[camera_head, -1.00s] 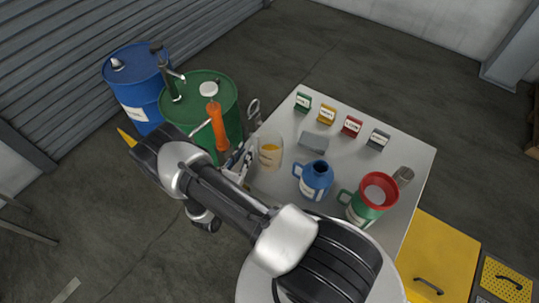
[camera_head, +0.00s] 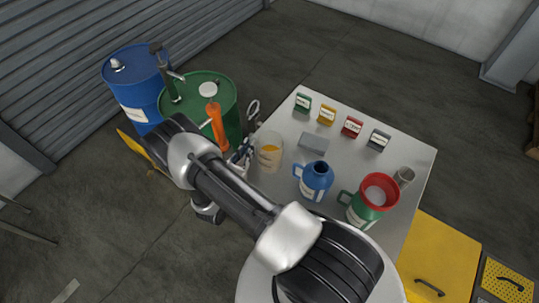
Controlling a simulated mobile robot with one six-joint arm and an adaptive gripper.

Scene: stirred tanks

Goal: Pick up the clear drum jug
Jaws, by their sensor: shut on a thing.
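The clear drum jug (camera_head: 268,154) holds some amber liquid and has a label on its side. It is upright at the left edge of the grey table (camera_head: 320,235). My gripper (camera_head: 246,154) is at its left side, shut on it, with the fingers small and partly hidden by my arm. The jug's handle is hard to make out. I cannot tell whether the jug's base touches the table.
A blue jug (camera_head: 316,183) and a green jug with a red funnel (camera_head: 370,202) stand to the right. A grey block (camera_head: 313,143) and several small labelled boxes (camera_head: 327,116) lie behind. A green drum (camera_head: 226,92) and blue drum (camera_head: 122,80) stand at left.

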